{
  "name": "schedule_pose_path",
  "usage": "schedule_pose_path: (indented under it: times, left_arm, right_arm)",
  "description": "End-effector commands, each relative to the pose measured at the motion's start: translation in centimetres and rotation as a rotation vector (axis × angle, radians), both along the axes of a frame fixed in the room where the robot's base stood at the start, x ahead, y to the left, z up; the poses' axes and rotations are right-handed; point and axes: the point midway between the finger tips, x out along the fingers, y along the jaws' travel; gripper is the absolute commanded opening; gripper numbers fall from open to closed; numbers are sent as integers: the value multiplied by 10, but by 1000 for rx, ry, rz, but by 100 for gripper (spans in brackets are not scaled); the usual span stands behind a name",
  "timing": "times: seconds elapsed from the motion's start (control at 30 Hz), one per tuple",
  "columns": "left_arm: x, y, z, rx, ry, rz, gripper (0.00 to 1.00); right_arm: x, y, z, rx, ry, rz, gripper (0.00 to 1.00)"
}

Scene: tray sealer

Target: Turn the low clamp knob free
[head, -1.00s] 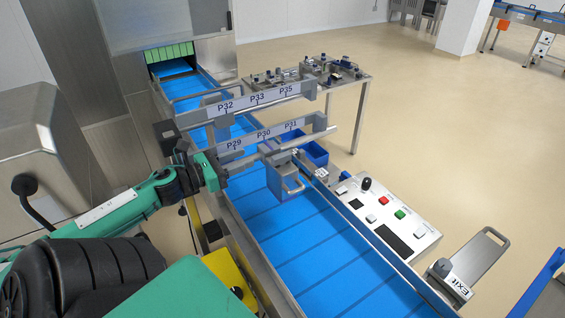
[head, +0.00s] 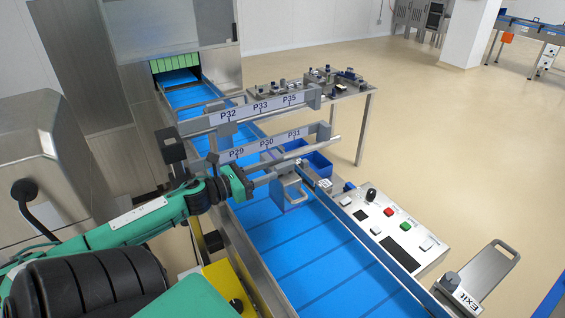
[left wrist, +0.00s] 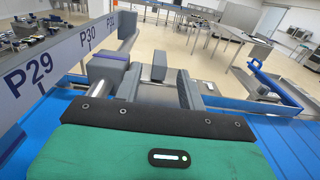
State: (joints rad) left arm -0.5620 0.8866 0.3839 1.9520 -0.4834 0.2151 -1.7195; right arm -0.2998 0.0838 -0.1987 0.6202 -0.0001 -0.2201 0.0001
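The lower rail (head: 240,152), labelled P29, P30 and P31, spans the blue belt. A grey clamp block (head: 289,190) with a loop-shaped handle hangs under it. I cannot clearly make out the low clamp knob; a dark upright piece (left wrist: 158,66) in the left wrist view may be it. My left gripper (head: 258,182) is just left of the clamp block, below the P29 and P30 labels. In the left wrist view its two fingers (left wrist: 158,88) stand apart, with the dark piece showing between or beyond them. Contact cannot be told. My right gripper is not in view.
An upper rail (head: 265,105) with P32, P33 and P35 runs behind. A control panel (head: 398,232) with buttons and an Exit plate (head: 478,275) lie right of the belt (head: 300,245). A steel table (head: 355,92) with parts stands behind. Floor at right is free.

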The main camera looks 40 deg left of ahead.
Motion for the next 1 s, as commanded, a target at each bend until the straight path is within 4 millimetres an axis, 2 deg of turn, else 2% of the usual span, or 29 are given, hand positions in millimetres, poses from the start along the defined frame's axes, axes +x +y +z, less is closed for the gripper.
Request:
schedule_pose_path:
  times: [0.5,0.7,1.0]
  left_arm:
    - [50,-15,2,0,-2,0,40]
    - [59,-18,1,1,0,-1,40]
    - [61,-18,0,1,0,-1,40]
  right_arm:
    - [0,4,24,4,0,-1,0]
    - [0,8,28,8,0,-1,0]
    - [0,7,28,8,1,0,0]
